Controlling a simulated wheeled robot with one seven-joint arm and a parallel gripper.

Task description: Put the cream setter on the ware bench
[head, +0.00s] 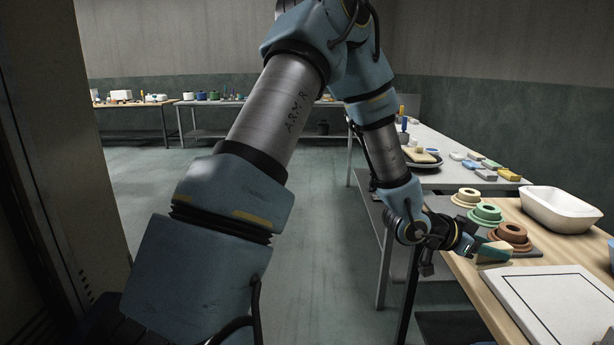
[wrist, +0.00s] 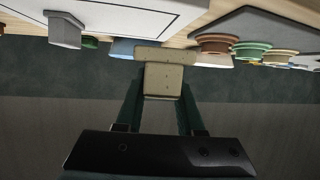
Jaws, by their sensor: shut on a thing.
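My gripper (head: 491,250) is at the near left edge of the light wooden bench (head: 472,279) in the head view. In the wrist view its two green fingers (wrist: 162,84) are shut on a speckled cream block (wrist: 163,57), which has a wide flat end and a narrower stem.
Cream (head: 467,196), green (head: 485,213) and brown (head: 513,234) stepped rings stand on a grey mat by my gripper. A white basin (head: 559,208) is behind. A grey table (head: 450,178) with coloured blocks stands further back. Floor to the left is clear.

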